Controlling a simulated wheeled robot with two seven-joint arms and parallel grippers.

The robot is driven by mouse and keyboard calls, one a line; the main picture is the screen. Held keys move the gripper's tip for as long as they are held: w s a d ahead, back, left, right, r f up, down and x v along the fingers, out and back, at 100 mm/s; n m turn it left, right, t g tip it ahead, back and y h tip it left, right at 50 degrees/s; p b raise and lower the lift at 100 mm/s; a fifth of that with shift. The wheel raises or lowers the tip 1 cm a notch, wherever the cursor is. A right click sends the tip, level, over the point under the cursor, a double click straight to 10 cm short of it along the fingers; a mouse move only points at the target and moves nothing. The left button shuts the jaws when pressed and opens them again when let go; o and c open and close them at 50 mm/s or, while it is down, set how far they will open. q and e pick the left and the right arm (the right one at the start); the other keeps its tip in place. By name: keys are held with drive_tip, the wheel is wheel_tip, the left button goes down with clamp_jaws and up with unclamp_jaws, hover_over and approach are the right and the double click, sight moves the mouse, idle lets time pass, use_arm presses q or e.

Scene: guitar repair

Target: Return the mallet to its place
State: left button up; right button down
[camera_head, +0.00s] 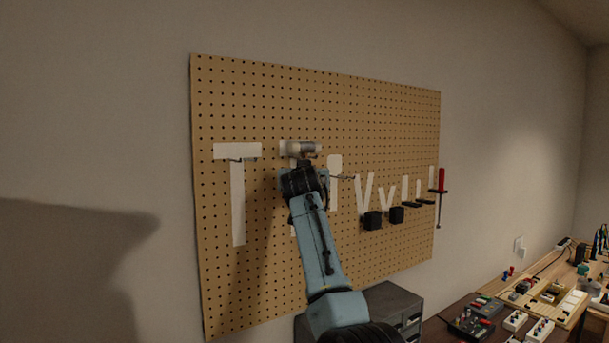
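The mallet (304,149) has a pale head with a brownish middle. It is in front of the pegboard (330,85), at the upper end of a white painted tool outline (284,148), a little to the right of it. My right gripper (303,166) is directly below the head and appears shut on the mallet; its fingertips are mostly hidden. The handle is hidden by my gripper and blue arm. I cannot tell whether the mallet touches the board or a hook. My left gripper is not in view.
A bare T-shaped outline (238,190) with a hook is to the left. Black holders (373,220) and a red-handled screwdriver (441,180) are on the right. A grey drawer cabinet (395,302) stands below. Pedals and electronics (480,315) crowd the bench at lower right.

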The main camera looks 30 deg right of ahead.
idle(0.3)
drive_tip(key=c, duration=1.3)
unclamp_jaws()
drive_tip(key=shift+f, duration=0.1)
drive_tip(key=b+v, duration=0.5)
drive_tip(key=v, duration=0.8)
drive_tip(key=shift+s+a, duration=0.15)
drive_tip(key=shift+s, duration=0.05)
